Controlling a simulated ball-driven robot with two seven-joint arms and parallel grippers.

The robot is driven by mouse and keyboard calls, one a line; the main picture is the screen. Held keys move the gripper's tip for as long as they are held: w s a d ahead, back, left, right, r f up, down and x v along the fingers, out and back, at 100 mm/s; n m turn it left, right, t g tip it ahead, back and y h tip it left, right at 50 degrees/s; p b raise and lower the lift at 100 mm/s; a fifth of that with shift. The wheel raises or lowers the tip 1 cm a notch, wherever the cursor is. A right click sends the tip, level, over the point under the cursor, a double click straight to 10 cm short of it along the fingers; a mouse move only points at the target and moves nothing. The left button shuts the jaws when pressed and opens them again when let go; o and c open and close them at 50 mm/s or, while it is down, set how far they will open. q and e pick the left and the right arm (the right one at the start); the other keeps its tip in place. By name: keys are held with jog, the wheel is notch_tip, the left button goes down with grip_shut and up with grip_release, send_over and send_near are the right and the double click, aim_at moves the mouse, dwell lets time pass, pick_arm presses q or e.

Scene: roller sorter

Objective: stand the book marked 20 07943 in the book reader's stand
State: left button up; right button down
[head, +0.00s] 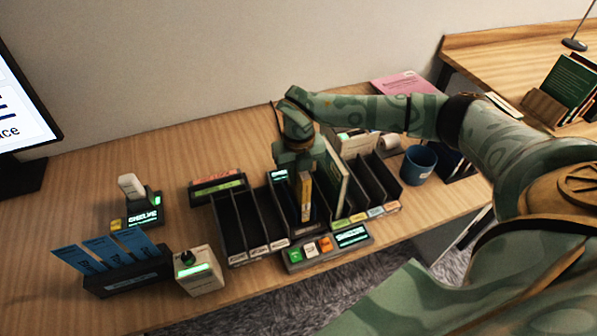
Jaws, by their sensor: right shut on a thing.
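My right gripper (302,168) points down over the dark rack unit in the middle of the desk and is shut on a thin yellow-spined book (306,195). The book is upright, its lower end in or just above the unit's middle bay; I cannot tell whether it touches the bottom. Its marking is too small to read. A green book with pale page edges (338,183) stands upright just right of it. A small lit display (279,175) is left of the gripper. I cannot tell for certain which part is the reader's stand. My left gripper is out of view.
Empty dark slots (232,225) stand left of the middle bay, and more slots (374,178) to its right. A button panel with a lit screen (350,237) is in front. A blue mug (418,163), a card holder (125,276) and a pale device (198,272) stand around. The desk's left back is clear.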

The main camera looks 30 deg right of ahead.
jog(key=shift+f, duration=0.45)
jog(key=c, duration=1.2)
grip_release()
notch_tip(320, 180, up, 16)
jog(key=p, duration=0.2)
jog(key=shift+r+p, duration=0.15)
jog(key=shift+p, duration=0.25)
